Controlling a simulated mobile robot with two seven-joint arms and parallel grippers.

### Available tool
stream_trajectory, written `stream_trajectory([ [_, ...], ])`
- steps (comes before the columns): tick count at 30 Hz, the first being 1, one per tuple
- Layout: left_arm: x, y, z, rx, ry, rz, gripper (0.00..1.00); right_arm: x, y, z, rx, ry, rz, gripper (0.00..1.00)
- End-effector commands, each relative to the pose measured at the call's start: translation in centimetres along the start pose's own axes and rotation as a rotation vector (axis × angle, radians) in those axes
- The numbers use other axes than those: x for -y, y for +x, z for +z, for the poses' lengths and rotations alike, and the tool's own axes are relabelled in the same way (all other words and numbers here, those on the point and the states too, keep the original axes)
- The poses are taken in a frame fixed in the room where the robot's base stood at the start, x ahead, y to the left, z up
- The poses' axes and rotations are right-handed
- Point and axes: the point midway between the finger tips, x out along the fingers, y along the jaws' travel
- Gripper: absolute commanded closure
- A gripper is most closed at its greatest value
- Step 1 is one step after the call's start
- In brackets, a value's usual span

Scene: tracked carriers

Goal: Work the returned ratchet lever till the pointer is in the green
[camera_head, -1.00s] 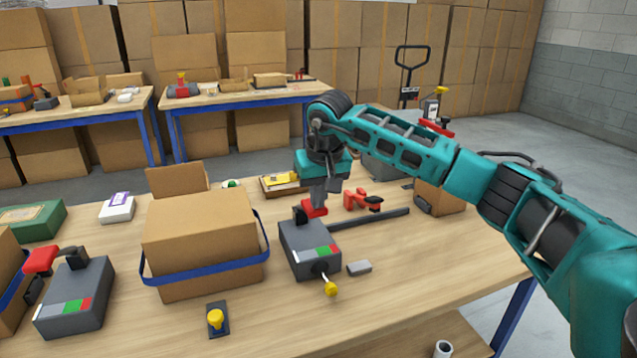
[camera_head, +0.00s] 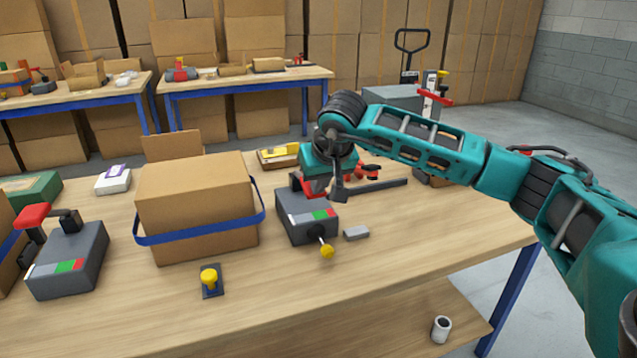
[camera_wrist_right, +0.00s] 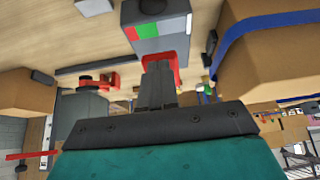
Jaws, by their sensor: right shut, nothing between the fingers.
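The ratchet device (camera_head: 300,228) is a grey box in the middle of the table, with a green and red scale (camera_head: 322,215) on top and a yellow-knobbed rod (camera_head: 327,251) at its front. I cannot make out its pointer. Its red lever (camera_head: 315,188) is at the back, partly hidden by my wrist. My right gripper (camera_head: 338,197) is shut and empty, beside the lever at the device's back right. In the right wrist view the shut fingers (camera_wrist_right: 157,85) point at the red lever (camera_wrist_right: 172,62); I cannot tell if they touch. My left gripper is out of view.
A similar grey device (camera_head: 68,262) with a raised red handle stands at the left. A cardboard box (camera_head: 195,205) with a blue strap is close left of the middle device. A grey block (camera_head: 356,233) and a dark bar (camera_head: 375,187) lie to its right. The front right table is clear.

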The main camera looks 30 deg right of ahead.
Motion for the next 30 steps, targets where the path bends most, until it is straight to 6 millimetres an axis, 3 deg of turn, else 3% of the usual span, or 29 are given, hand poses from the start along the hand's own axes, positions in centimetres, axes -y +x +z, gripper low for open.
stream_trajectory([
  [9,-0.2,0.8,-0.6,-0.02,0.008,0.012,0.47,0.0,2.0,2.1,0.004,0.0,0.001,1.0],
  [30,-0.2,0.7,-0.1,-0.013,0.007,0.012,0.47,0.0,2.5,2.8,0.014,-0.001,0.003,1.0],
])
